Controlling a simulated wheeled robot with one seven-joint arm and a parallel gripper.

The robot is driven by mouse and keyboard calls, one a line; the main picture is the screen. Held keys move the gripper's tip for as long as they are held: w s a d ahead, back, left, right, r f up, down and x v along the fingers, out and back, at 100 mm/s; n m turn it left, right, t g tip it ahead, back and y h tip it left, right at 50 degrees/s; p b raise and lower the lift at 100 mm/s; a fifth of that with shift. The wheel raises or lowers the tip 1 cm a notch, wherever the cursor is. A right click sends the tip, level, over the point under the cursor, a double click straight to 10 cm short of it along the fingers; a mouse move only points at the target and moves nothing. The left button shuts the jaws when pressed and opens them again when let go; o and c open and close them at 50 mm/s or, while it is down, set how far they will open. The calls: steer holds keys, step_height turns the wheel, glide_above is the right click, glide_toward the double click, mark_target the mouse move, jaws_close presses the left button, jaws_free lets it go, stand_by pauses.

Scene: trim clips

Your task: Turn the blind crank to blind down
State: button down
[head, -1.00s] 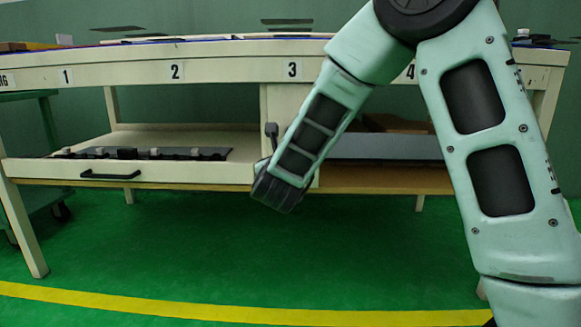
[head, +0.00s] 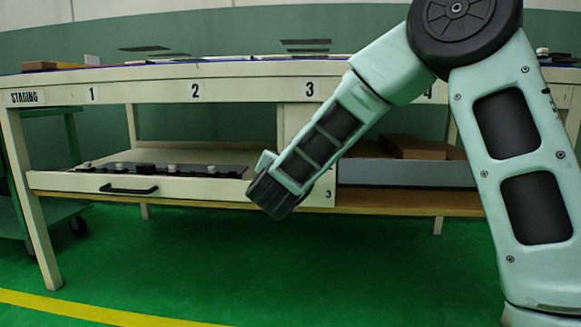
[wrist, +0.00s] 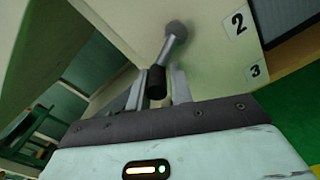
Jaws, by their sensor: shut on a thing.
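The blind crank shows in the wrist view as a metal arm (wrist: 172,47) with a round grey hub on a pale panel and a black grip (wrist: 157,83) at its near end. My gripper (wrist: 158,90) has one finger on each side of the black grip and is shut on it. The crank arm points from the hub down toward my gripper. In the head view my gripper end (head: 272,197) is at the pale cabinet below the table, and the crank is hidden there behind my arm. No blind can be made out.
Labels 2 (wrist: 237,21) and 3 (wrist: 255,71) are beside the crank. In the head view, an open drawer (head: 195,188) with small parts is left of my gripper. A grey bin (head: 405,173) is on the right shelf. The green floor (head: 250,260) in front is clear.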

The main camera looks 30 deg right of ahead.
steer(key=m, duration=0.2)
steer(key=r+m, duration=0.1)
steer(key=shift+w+r+m, duration=0.1)
steer(key=shift+r+m, duration=0.1)
steer(key=shift+m, duration=0.2)
steer(key=m, duration=0.2)
steer(key=r+m, duration=0.1)
steer(key=m, duration=0.1)
steer(key=shift+r, duration=0.2)
steer(key=m, duration=0.1)
steer(key=r+m, duration=0.1)
steer(key=m, duration=0.2)
steer(key=shift+d+r, duration=0.2)
steer(key=shift+d, duration=0.05)
steer(key=shift+s+d+r+m, duration=0.15)
steer(key=shift+r+m, duration=0.1)
steer(key=shift+m, duration=0.4)
steer(key=shift+s+d+r+m, duration=0.1)
steer(key=shift+s+r+m, duration=0.1)
steer(key=shift+m, duration=0.45)
steer(key=shift+d, duration=0.1)
steer(key=c, duration=1.3)
jaws_free()
steer(key=shift+a, duration=0.2)
